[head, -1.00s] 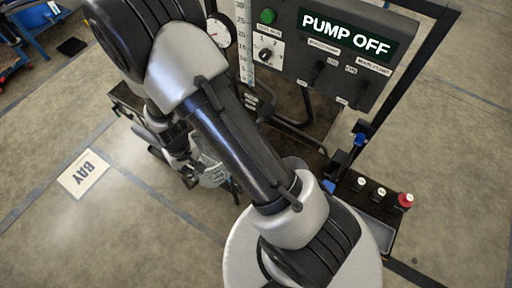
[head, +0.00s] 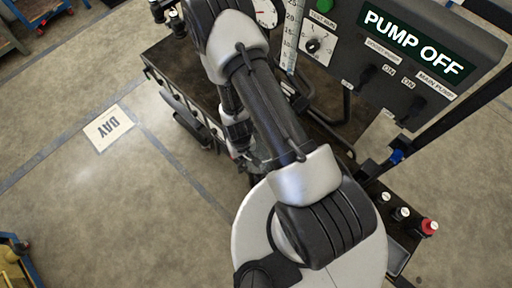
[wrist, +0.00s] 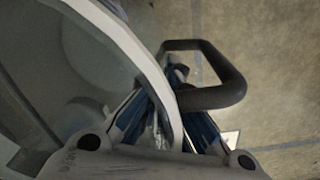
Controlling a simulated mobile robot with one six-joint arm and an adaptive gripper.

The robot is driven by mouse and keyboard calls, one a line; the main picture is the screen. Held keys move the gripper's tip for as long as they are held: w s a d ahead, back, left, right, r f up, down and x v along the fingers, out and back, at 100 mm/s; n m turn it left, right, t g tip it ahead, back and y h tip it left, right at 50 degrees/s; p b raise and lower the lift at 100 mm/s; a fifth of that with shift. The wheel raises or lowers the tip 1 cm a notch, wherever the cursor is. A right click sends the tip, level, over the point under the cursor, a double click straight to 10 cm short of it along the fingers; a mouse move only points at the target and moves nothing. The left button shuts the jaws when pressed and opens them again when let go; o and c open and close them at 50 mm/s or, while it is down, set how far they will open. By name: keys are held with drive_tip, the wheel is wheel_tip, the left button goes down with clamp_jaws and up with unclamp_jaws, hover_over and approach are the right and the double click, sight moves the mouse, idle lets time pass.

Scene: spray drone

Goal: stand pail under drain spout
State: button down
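In the wrist view a large translucent pail (wrist: 65,75) with a pale rim fills the left side. Its rim runs between the two fingers of my gripper (wrist: 160,88), which close in on the rim from both sides. A dark loop handle (wrist: 228,82) stands out to the right of the rim. In the head view my gripper (head: 238,140) is partly hidden by my arm, low beside the dark bench. Only a small clear piece of the pail (head: 259,157) shows beside my arm. I cannot make out the drain spout in either view.
A pump panel (head: 425,55) reading PUMP OFF stands at upper right, with a gauge (head: 266,12) beside it. Several capped bottles (head: 402,213) stand at right. A BAY sign (head: 108,128) lies on open floor at left. A blue cart (head: 18,262) is at lower left.

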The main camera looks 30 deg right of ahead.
sight(255, 153)
drive_tip(key=d, duration=0.1)
drive_tip(key=w+d, duration=0.1)
drive_tip(key=shift+d, duration=0.4)
drive_tip(key=shift+w+d, duration=0.25)
drive_tip(key=shift+d, duration=0.35)
drive_tip(key=shift+w+d, duration=0.25)
drive_tip(key=shift+d, duration=0.35)
drive_tip(key=shift+d+f+b, duration=0.35)
drive_tip(key=shift+f+b, duration=0.15)
drive_tip(key=shift+f, duration=0.25)
drive_tip(key=shift+w+a, duration=0.1)
drive_tip(key=c, duration=1.8)
unclamp_jaws()
drive_tip(key=shift+f, duration=0.1)
